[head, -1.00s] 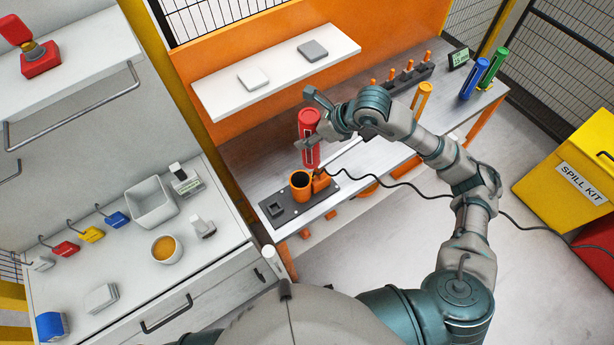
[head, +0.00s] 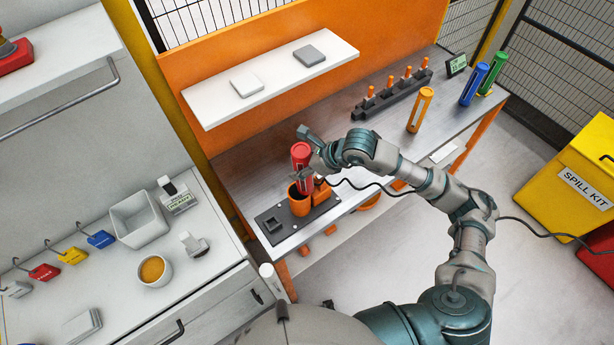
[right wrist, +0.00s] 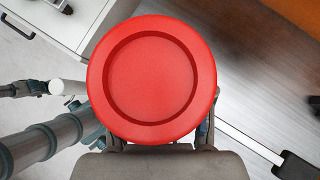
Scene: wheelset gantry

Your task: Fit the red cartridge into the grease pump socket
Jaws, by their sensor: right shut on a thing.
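The red cartridge (head: 301,155) stands roughly upright at the orange grease pump socket (head: 299,204), on a dark base plate on the bench. Its lower end meets the socket's mouth in the head view; I cannot tell how far inside it is. My right gripper (head: 310,172) is shut on the cartridge, with its arm coming in from the right. In the right wrist view the cartridge's round red end (right wrist: 152,80) fills the middle and hides the socket and most of the fingers. My left gripper is not in view.
Yellow (head: 420,109), blue (head: 474,84) and green (head: 493,72) cartridges stand farther right on the bench (head: 350,150). A dark rack (head: 393,94) with several orange-topped pieces is behind. A white shelf (head: 275,75) overhangs the back. A black cable crosses near my right arm.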

